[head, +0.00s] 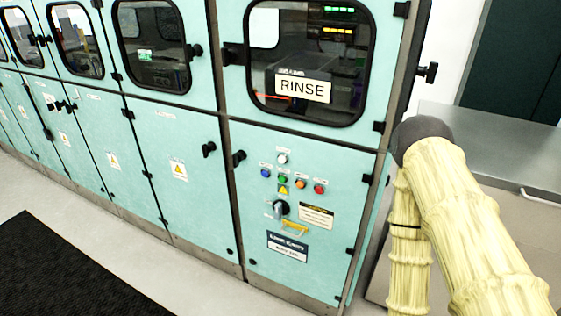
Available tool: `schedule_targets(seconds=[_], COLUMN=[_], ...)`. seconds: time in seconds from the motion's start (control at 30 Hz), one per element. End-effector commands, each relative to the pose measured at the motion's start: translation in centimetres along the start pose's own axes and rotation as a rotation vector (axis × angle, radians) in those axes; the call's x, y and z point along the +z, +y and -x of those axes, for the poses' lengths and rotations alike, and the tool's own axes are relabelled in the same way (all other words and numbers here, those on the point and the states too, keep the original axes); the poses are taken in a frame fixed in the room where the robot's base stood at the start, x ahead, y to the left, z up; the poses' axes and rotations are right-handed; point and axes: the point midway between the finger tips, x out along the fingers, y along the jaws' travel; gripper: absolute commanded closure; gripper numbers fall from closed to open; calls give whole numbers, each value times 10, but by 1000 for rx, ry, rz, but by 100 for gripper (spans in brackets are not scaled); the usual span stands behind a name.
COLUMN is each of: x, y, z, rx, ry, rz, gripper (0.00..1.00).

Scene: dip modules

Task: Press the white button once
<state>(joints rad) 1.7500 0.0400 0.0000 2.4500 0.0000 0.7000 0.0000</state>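The white button (282,158) is a small round knob at the top of a control cluster on the teal cabinet door below the window marked RINSE. Blue (265,173), green (282,179), orange (300,184) and red (319,189) buttons sit in a row just below it. Nothing covers the white button. My arm, in a pale yellow ribbed sleeve, shows at the right, apart from the panel. My gripper is not in view.
Below the buttons are a rotary switch (280,209) and a yellow handle (294,228). Teal cabinets continue to the left. A grey metal table (500,150) stands at the right. A black mat (70,270) lies on the floor at lower left.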

Motion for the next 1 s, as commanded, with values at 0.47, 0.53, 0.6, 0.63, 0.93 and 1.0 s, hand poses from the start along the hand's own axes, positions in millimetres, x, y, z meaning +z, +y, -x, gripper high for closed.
schedule_targets(seconds=[0.47,0.53,0.6,0.63,0.93,1.0], x=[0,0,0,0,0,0], y=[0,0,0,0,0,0], z=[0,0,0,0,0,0], rx=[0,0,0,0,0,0], ry=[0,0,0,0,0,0], rz=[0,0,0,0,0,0], gripper=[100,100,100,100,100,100])
